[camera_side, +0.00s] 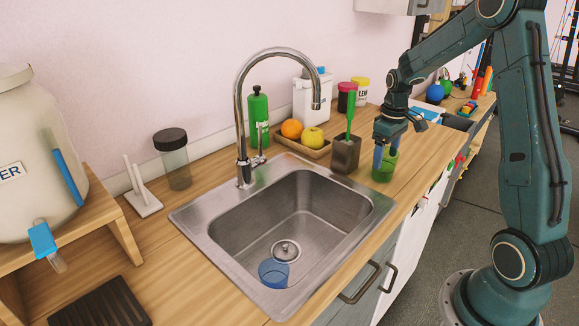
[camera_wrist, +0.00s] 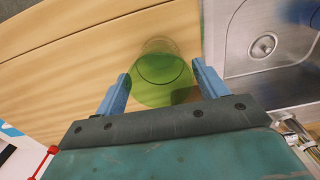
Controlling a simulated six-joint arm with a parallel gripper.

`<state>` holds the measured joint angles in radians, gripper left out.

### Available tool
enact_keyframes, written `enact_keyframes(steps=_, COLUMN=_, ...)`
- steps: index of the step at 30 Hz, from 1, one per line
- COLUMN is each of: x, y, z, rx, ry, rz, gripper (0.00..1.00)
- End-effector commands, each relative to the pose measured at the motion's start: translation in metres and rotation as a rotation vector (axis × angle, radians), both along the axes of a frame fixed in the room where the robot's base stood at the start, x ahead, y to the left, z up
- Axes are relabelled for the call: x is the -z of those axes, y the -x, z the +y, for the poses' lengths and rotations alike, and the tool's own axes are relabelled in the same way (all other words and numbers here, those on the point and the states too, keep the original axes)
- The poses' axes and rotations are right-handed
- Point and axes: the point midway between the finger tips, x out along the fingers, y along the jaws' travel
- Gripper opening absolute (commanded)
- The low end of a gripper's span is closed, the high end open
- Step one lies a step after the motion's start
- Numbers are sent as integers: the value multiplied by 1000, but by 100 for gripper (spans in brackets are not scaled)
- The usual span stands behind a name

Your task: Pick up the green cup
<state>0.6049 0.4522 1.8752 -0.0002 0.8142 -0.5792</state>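The green cup (camera_side: 385,165) is see-through and stands upright on the wooden counter, right of the sink. My gripper (camera_side: 386,156) points down at the cup, with its blue fingers at the cup's height. In the wrist view, the green cup (camera_wrist: 160,75) lies between the two spread blue fingers of my gripper (camera_wrist: 160,85). Whether a finger touches the cup lower down cannot be told.
A brown holder (camera_side: 345,155) with a green-handled brush stands just left of the cup. The steel sink (camera_side: 205,222) holds a blue cup (camera_side: 273,273). A tray with fruit (camera_side: 312,137) and a green bottle (camera_side: 258,115) stand behind. The counter in front of the green cup is clear.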

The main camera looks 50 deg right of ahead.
Motion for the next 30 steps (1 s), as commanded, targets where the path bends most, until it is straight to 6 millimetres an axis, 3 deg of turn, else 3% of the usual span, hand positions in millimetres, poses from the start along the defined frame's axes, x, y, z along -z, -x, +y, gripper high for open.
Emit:
enact_keyframes(steps=1, x=0, y=0, z=0, rx=0, ry=0, rz=0, gripper=61)
enact_keyframes(steps=4, x=0, y=0, z=0, rx=0, ry=0, rz=0, gripper=42)
enact_keyframes(steps=20, x=-11, y=-1, z=-1, rx=0, ry=1, rz=-2, gripper=41)
enact_keyframes(steps=30, x=-61, y=-1, z=-1, rx=0, ry=4, rz=-5, gripper=41)
